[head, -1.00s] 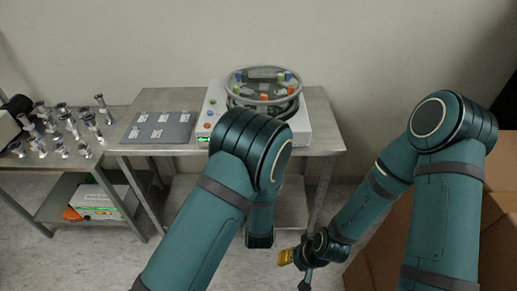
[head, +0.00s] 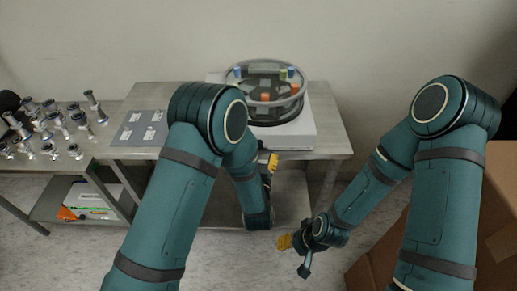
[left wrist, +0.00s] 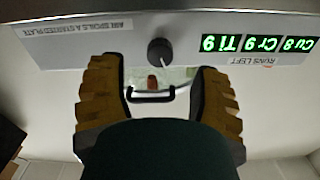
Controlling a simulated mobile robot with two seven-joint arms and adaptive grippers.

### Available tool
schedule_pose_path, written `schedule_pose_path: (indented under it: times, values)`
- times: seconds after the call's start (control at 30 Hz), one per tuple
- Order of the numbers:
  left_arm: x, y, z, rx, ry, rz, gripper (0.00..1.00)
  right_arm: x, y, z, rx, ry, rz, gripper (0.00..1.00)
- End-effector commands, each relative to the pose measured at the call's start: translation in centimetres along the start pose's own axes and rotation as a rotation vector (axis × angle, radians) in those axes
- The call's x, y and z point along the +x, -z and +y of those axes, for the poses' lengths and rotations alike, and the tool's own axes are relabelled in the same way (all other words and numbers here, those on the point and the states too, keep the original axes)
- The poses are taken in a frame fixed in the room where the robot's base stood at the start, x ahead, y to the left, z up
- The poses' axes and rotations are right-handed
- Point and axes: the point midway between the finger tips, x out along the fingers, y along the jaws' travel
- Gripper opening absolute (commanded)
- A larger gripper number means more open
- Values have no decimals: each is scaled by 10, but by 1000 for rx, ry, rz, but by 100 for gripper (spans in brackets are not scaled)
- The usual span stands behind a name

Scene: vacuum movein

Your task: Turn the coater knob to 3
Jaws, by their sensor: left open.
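The coater (head: 290,135) is a white box with a round clear-lidded chamber (head: 266,85) on top, standing on a metal table. In the left wrist view its front panel (left wrist: 120,50) appears upside down, with a round black knob (left wrist: 160,51). My left gripper (left wrist: 158,68) is open, its yellow-brown fingers on either side of the knob's line and apart from it. The knob's setting is not readable. In the head view my left gripper (head: 268,163) is low at the coater's front, partly hidden by my arm. My right gripper (head: 285,242) hangs low, away from the coater.
A black handle (left wrist: 151,97) shows near the knob, between my left fingers. A green display (left wrist: 258,43) reads Ti 9, Cr 9, Cu 8. A grey mat (head: 138,128) with small plates lies left of the coater. Several metal fittings (head: 50,125) stand farther left. A cardboard box (head: 495,200) stands right.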

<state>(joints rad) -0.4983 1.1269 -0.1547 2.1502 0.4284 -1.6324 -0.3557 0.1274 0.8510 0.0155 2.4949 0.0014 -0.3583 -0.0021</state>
Motion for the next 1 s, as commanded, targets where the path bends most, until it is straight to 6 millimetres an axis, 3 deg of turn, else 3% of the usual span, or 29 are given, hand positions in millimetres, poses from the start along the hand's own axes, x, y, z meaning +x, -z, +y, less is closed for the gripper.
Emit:
schedule_pose_path:
  times: [0.23, 0.63, 0.67, 0.83, 1.0]
  values:
    - [30, 0, 0, 0, 1, 1, 64, 3, 0, 1, 0, 0, 2, 47]
    - [37, 0, 0, 1, 0, 0, 64, 4, 1, 1, 0, 0, 2, 47]
    - [37, 0, 0, 1, 0, 0, 58, 4, 1, 1, 0, 0, 2, 47]
    - [37, 0, 0, 1, 0, 0, 0, 4, 0, 1, 0, 0, 2, 47]
    - [37, 0, 0, 15, -1, 1, 0, 4, 0, 1, 0, 0, 2, 47]
